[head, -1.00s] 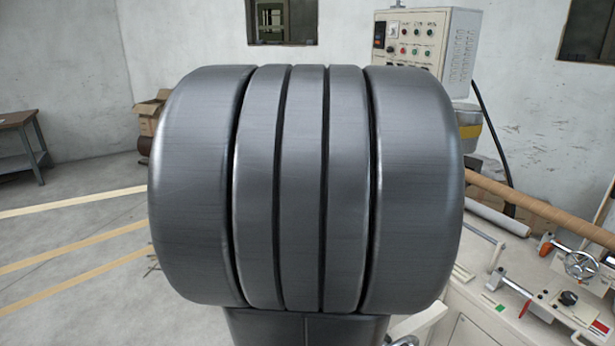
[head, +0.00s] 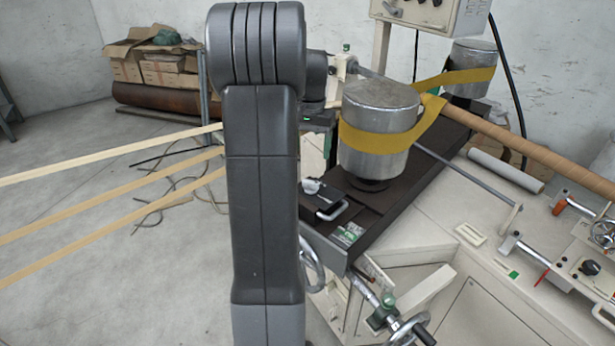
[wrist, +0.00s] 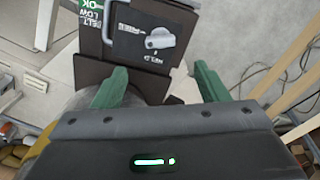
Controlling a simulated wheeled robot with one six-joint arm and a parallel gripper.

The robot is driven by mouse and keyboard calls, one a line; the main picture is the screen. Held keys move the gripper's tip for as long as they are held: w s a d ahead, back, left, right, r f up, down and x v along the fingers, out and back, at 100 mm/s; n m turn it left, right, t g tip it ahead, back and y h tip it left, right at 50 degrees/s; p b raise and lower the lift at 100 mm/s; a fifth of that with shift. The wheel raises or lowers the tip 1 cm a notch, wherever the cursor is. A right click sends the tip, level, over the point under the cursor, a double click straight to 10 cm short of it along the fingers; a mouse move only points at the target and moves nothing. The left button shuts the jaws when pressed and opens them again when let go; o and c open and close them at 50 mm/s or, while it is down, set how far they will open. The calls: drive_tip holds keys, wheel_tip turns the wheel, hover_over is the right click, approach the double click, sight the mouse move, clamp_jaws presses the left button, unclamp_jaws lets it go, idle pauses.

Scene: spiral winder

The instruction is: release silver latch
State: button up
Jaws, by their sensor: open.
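The silver latch (wrist: 160,38) is a small rounded silver lever on a black plate (wrist: 148,15). In the wrist view it lies ahead of my gripper (wrist: 160,82), roughly centred between the two green fingers. The fingers are open, with nothing between their tips, and look apart from the latch. In the head view the silver latch (head: 314,187) shows just right of my arm, near the drum's base. My gripper's fingers are hidden behind my arm there.
A metal drum (head: 375,120) wrapped in a yellow band stands close right of the latch. A silver handle (head: 332,213) sits beside the latch. A handwheel (head: 408,330) projects at the front. Tan strips (head: 110,220) cross the left; floor there is mostly open.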

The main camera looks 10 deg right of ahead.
sight(311, 181)
wheel_tip(311, 181, down, 11)
drive_tip(key=shift+p, duration=0.7)
drive_tip(key=shift+w, duration=0.1)
drive_tip(key=c, duration=1)
drive_tip(key=shift+m+b, duration=0.55)
drive_tip(key=shift+m, duration=1.65)
drive_tip(key=o, duration=1)
wheel_tip(311, 181, up, 14)
drive_tip(key=b, duration=0.1)
